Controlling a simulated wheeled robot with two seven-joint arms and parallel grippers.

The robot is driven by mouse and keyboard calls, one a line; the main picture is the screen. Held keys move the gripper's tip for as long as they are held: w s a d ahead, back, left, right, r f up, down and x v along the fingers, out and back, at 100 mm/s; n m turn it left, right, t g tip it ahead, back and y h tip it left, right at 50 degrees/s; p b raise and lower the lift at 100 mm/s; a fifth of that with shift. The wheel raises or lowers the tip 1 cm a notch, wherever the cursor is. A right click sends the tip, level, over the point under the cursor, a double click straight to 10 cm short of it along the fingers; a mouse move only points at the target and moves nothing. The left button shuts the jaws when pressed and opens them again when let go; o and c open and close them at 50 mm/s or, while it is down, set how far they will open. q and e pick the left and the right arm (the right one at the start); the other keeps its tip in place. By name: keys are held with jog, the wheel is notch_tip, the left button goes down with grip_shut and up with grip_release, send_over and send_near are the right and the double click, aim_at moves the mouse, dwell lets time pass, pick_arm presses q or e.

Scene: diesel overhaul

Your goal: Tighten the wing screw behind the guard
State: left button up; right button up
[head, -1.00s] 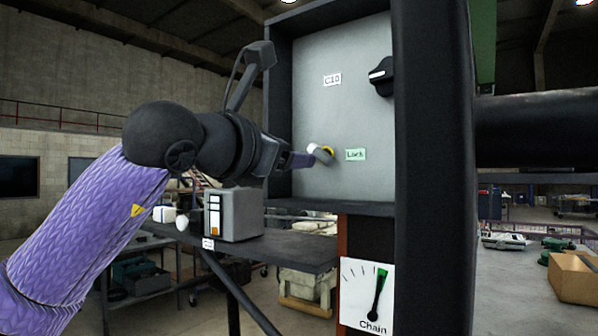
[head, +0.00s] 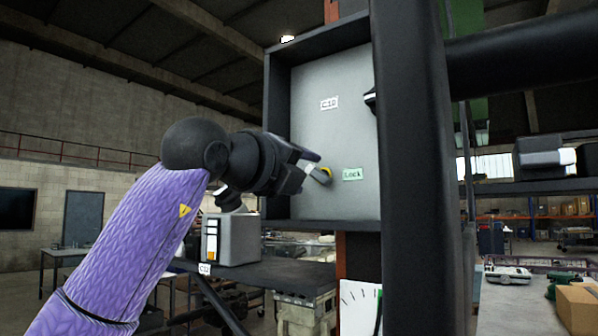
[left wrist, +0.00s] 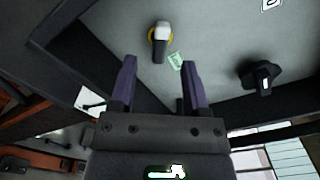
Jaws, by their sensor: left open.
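The wing screw (head: 320,174), a small grey-and-white handle on a yellow ring, sits on the grey panel (head: 335,125) of a dark-framed box, left of the green "Lock" label (head: 352,174). In the left wrist view the wing screw (left wrist: 160,42) lies just beyond the fingertips, between their lines. My left gripper (head: 312,166) is open at the screw in the head view; its purple fingers show in the left wrist view (left wrist: 158,66) with nothing between them. I cannot tell whether a finger touches the screw. My right gripper is not in view.
A thick black post (head: 425,170) stands in front of the box's right side and hides part of it. A dark rotary knob (left wrist: 261,78) is on the same panel. A grey box (head: 231,238) stands on the dark shelf (head: 295,272) below. A gauge (head: 360,307) is partly hidden.

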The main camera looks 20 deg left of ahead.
aim_at(316, 175)
pick_arm(q)
jog(key=shift+p+x, duration=1.3)
jog(key=shift+x, duration=0.25)
jog(key=shift+w+d+p, duration=0.15)
jog(key=shift+w+p, duration=0.15)
jog(key=shift+w, duration=0.15)
grip_shut()
